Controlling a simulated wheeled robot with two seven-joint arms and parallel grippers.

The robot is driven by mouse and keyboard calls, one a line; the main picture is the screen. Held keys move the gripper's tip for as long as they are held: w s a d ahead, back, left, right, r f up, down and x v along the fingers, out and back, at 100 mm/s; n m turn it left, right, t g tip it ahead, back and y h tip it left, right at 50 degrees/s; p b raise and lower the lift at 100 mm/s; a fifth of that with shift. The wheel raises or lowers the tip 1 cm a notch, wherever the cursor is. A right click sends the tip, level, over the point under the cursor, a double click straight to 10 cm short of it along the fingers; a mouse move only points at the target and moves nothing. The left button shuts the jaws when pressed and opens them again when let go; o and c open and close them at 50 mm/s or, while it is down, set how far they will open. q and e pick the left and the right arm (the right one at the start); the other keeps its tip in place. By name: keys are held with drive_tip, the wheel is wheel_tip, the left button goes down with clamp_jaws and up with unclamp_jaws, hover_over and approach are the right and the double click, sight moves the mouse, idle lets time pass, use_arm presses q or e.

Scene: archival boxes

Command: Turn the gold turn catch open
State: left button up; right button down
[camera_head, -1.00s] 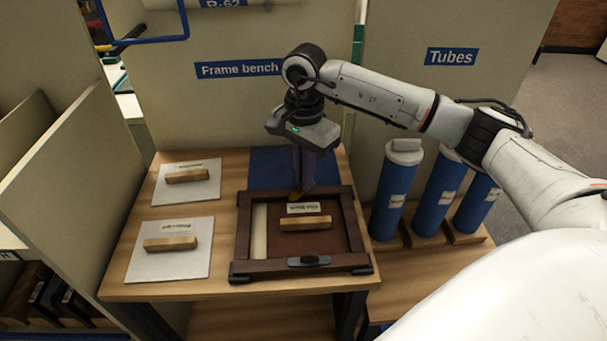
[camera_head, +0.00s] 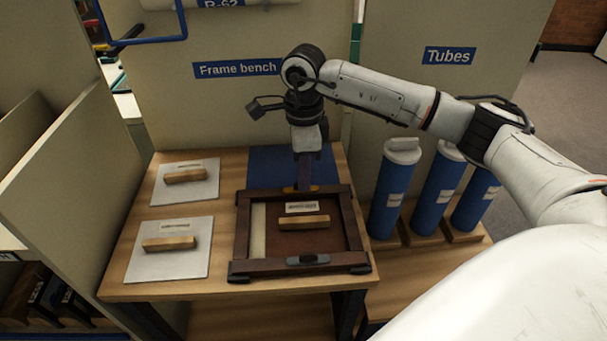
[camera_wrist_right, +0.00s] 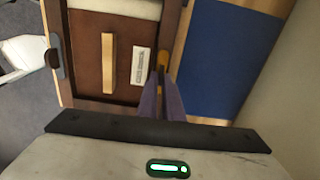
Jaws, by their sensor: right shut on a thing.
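A dark wooden frame (camera_head: 243,234) lies on the bench with a brown panel inside it. The gold turn catch (camera_head: 314,188) is on the frame's far side, partly covered by my right gripper. My right gripper (camera_head: 304,187) points straight down and is shut on the gold catch. In the right wrist view the gold catch (camera_wrist_right: 162,60) shows between the purple fingertips (camera_wrist_right: 163,85). The catch appears to lie along the frame's far bar. A second, dark grey catch (camera_head: 308,260) sits on the frame's near side. My left gripper is not in view.
Two white boards (camera_head: 143,261) with wooden handles lie at the left of the bench (camera_head: 224,200). A blue mat (camera_head: 268,168) lies behind the frame. Blue tubes (camera_head: 388,195) stand at the right. Upright panels close the back and left.

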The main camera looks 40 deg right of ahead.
drive_tip(key=shift+m, duration=0.3)
drive_tip(key=c, duration=1.9)
unclamp_jaws()
wheel_tip(320, 180, up, 10)
drive_tip(key=shift+r, duration=0.2)
